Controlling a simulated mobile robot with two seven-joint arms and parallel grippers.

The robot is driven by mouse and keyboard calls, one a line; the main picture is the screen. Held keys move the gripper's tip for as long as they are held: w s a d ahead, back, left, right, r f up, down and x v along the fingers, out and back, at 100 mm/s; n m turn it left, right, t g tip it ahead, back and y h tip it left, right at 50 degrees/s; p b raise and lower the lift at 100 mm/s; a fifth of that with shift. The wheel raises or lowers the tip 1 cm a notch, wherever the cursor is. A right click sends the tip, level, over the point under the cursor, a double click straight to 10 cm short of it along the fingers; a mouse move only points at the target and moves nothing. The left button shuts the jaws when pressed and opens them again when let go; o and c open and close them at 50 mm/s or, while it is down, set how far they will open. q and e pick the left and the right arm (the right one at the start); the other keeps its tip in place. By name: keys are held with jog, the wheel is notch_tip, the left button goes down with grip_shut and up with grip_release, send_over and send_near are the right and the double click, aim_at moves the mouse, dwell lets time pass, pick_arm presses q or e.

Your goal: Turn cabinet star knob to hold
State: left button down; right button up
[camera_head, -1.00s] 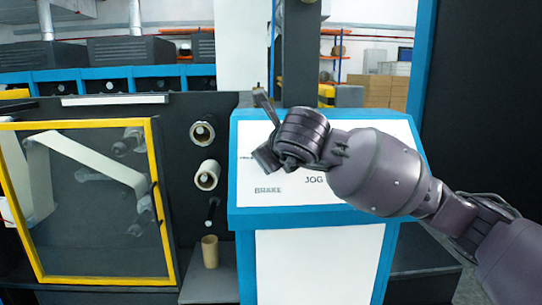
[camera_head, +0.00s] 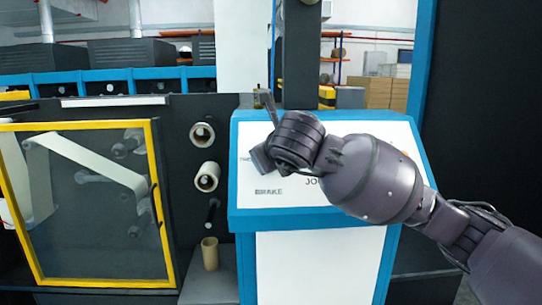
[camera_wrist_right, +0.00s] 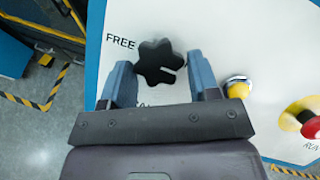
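The black star knob (camera_wrist_right: 158,62) sits on the white sloped panel (camera_wrist_right: 270,40) in the right wrist view, with the printed word FREE at its upper left. It has a slot on its right side. My right gripper (camera_wrist_right: 159,68) is open, with one blue-grey finger on each side of the knob's lower part. Gaps show between the fingers and the knob. In the head view my right gripper (camera_head: 262,130) is over the panel's upper left, and I cannot make out the knob there. Lettering below the knob is mostly hidden. My left gripper is out of view.
A yellow button (camera_wrist_right: 238,87) stands close to the right finger, and a red and yellow button (camera_wrist_right: 304,117) is farther right. In the head view, cardboard-coloured cores (camera_head: 209,254) and a yellow-framed guard door (camera_head: 157,200) are left of the panel.

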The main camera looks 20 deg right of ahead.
jog(key=shift+o, duration=0.7)
jog(key=shift+s+r, duration=0.1)
jog(key=shift+s, duration=0.1)
jog(key=p+v, duration=0.1)
jog(key=v, duration=0.9)
jog(key=shift+s, duration=0.15)
